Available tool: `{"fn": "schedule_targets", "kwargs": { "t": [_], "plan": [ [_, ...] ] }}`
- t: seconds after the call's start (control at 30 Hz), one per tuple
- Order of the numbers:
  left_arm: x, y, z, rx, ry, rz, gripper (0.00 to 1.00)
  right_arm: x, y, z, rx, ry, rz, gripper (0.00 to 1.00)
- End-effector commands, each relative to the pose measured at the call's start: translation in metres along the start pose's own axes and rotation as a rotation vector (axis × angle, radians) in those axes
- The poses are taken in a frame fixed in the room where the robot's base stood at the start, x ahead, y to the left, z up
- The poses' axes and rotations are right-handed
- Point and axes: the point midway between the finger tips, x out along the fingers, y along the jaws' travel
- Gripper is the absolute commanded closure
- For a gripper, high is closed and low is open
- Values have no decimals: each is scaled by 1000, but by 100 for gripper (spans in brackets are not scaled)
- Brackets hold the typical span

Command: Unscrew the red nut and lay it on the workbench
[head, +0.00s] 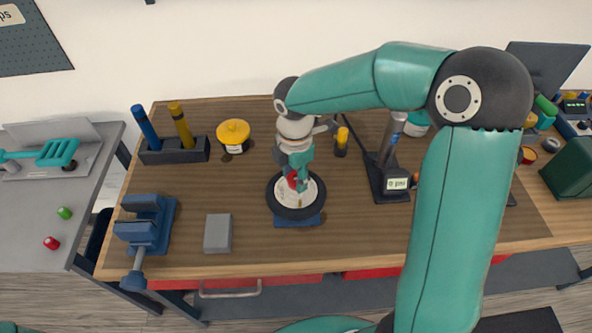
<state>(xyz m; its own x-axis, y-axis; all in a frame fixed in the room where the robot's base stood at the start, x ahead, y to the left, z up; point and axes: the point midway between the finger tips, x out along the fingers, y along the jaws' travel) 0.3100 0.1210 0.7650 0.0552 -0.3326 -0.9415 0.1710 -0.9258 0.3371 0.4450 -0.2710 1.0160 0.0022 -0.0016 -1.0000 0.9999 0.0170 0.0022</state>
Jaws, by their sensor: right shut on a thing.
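The red nut (293,181) sits at the middle of a small black-tyred wheel with a pale hub (291,197). The wheel lies flat on a blue base (300,221) on the wooden workbench (260,249). My right gripper (299,183) points down over the hub and is shut on the red nut, partly covering it. From this view I cannot tell whether the nut is still on its thread or lifted clear. My left gripper is not in view.
A blue vise (147,229) and a grey block (217,233) stand left of the wheel. Behind are a holder (175,151) with blue and yellow tools and a yellow-lidded jar (233,136). A black stand (388,182) is at right. Bare wood lies in front of the wheel.

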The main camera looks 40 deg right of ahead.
Motion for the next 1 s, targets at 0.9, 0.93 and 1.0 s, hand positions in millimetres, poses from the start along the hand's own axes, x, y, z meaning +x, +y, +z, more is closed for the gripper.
{"fn": "schedule_targets", "kwargs": {
  "t": [0.9,0.93,1.0],
  "plan": [
    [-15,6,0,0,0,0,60,2,-2,-4,-554,10,-5,35],
    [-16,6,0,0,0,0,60,2,-2,-4,-554,10,-4,30],
    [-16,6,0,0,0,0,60,2,-2,-3,-553,9,-4,29]
  ]
}}
